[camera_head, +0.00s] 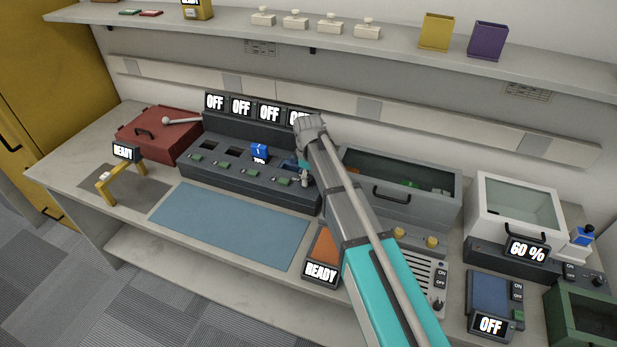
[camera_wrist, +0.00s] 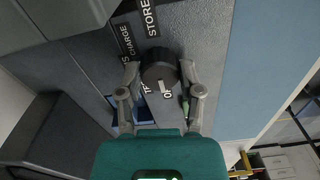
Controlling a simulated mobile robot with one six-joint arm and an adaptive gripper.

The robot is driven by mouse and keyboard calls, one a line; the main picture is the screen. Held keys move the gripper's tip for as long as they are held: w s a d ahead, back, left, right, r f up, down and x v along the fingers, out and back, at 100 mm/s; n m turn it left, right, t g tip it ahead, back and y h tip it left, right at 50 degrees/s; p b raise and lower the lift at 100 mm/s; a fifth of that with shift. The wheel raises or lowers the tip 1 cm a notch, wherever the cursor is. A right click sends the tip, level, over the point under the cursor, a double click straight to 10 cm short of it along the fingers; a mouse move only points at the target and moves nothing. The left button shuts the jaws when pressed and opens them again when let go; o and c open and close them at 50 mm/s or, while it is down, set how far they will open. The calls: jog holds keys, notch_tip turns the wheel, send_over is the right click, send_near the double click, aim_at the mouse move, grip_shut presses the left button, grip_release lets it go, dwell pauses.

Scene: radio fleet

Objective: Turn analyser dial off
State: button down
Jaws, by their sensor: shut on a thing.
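A round black dial (camera_wrist: 158,68) sits on the grey sloped front of a console (camera_head: 235,178). My gripper (camera_wrist: 160,76) has one fingertip on each side of the dial and is shut on it. A pale pointer mark on the dial points toward the bottom of the wrist view, near a partly covered label beginning with "O". Labels reading STORE and CHARGE lie on the dial's other side. In the head view my gripper (camera_head: 304,173) is at the console's right end, and my arm hides the dial. One of the OFF displays (camera_head: 299,118) above is partly covered.
A grey glass-topped box (camera_head: 420,205) stands right of my arm. A white box (camera_head: 490,235) with a 60 % display is further right. A red case (camera_head: 150,145) stands left of the console. The blue mat (camera_head: 230,228) in front is clear. A shelf (camera_head: 220,30) runs above.

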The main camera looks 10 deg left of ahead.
jog(key=shift+c, duration=1.3)
grip_release()
jog(key=shift+m, duration=0.4)
